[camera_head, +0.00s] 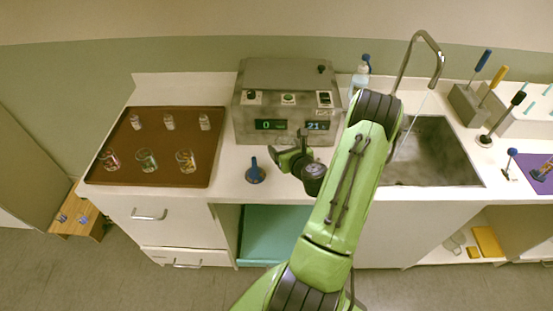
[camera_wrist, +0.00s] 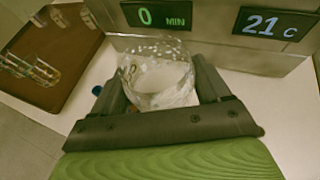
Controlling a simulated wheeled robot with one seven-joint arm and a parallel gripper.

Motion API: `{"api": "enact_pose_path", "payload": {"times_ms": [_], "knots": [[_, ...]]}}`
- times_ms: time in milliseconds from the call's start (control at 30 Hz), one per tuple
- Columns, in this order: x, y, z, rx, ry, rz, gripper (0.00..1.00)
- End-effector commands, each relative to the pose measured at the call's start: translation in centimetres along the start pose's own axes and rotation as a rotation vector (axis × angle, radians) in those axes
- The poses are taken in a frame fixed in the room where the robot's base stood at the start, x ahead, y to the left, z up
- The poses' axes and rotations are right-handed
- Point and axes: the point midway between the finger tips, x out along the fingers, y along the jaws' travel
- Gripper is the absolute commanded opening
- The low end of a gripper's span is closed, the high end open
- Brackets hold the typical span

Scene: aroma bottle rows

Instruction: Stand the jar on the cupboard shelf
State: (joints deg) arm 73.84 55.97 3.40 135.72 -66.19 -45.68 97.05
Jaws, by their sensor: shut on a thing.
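A clear glass jar (camera_wrist: 158,78) with a patterned wall is between the two dark fingers of my gripper (camera_wrist: 157,84) in the wrist view. My gripper is shut on it, in front of the grey machine. In the head view my gripper (camera_head: 283,157) is over the counter's front part, just before the machine, and the jar cannot be made out there. Below the counter is an open cupboard bay with a teal shelf surface (camera_head: 272,237). My arm hides part of its right side.
A brown tray (camera_head: 154,138) at left holds several small glass jars and bottles. The grey machine (camera_head: 288,78) stands behind my gripper. A blue-handled tool (camera_head: 255,172) stands near the counter edge. A sink (camera_head: 428,150) and tap are at right. A lower open shelf (camera_head: 455,258) holds yellow items.

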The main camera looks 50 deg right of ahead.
Motion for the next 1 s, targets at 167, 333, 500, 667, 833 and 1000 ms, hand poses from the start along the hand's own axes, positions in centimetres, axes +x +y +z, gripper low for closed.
{"api": "enact_pose_path", "payload": {"times_ms": [167, 333, 500, 667, 833, 1000], "knots": [[1.1, -0.2, -3.1, 0.009, 0.004, -0.004, 0.44], [2.3, -0.2, -5.8, 0.006, 0.001, -0.004, 0.44], [3.6, -0.2, -8.8, 0.005, 0.001, -0.003, 0.44], [3.9, -0.2, -9.2, 0.001, -0.001, -0.004, 0.44], [3.9, -0.2, -9.3, 0.001, -0.001, -0.004, 0.44], [3.9, -0.2, -9.5, 0.001, 0.000, -0.004, 0.88]]}}
